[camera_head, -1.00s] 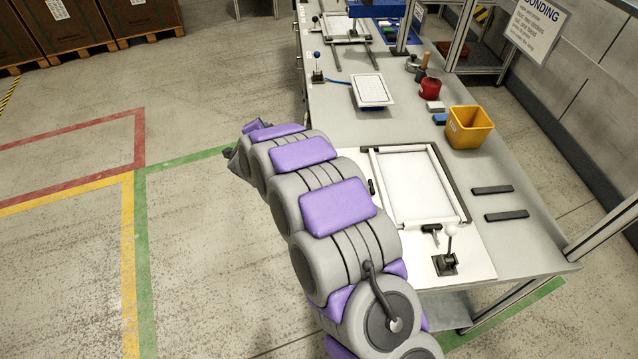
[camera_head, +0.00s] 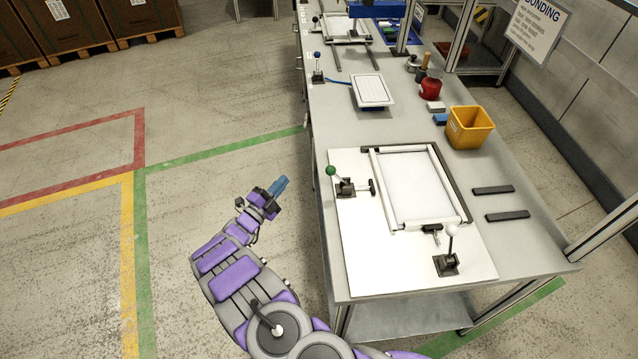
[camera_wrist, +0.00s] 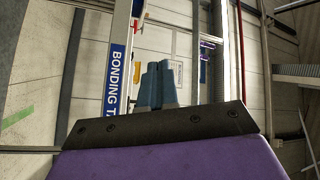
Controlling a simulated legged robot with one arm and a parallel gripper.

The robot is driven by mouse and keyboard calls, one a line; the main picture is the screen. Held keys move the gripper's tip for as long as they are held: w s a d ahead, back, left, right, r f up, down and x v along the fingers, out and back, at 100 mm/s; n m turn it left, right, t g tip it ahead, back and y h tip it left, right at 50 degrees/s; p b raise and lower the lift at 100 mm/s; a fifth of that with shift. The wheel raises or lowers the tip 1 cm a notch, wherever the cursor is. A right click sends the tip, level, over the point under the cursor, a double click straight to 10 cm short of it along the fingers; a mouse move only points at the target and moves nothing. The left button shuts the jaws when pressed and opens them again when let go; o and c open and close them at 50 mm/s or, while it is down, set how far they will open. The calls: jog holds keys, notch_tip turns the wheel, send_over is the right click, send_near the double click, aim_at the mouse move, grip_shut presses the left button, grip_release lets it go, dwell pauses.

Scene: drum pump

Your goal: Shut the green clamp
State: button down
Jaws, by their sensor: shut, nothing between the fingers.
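The green clamp is a small dark toggle clamp with a green ball knob (camera_head: 331,170), mounted at the left edge of the white board on the bench. Its dark body (camera_head: 347,188) shows beside the knob, and its spindle points right toward the frame. The handle leans up and to the left. My gripper (camera_head: 278,185) has blue fingers that are shut and empty. It is over the floor to the left of the bench, apart from the clamp. The blue fingers (camera_wrist: 158,84) also show together in the wrist view, where the clamp does not appear.
A white-knobbed clamp (camera_head: 447,260) stands at the board's front right. A white frame with dark rails (camera_head: 403,222) lies on the board. A yellow bin (camera_head: 468,128) and two dark bars (camera_head: 493,190) are to the right. The floor left of the bench is clear.

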jog(key=s+d+f+m+h, duration=0.2)
jog(key=s+d+m+h, duration=0.2)
jog(key=s+h, duration=0.3)
jog(key=s, duration=0.4)
jog(key=shift+f, duration=0.15)
jog(key=shift+s, duration=0.1)
jog(key=p, duration=0.1)
send_near(337, 176)
jog(key=w+r, duration=0.1)
jog(key=r, duration=0.1)
jog(key=w+d+r, duration=0.1)
jog(key=w+r, duration=0.1)
jog(key=shift+w+d+r, duration=0.15)
jog(key=shift+r, duration=0.25)
jog(key=shift+w+m, duration=0.1)
jog(key=shift+m, duration=0.3)
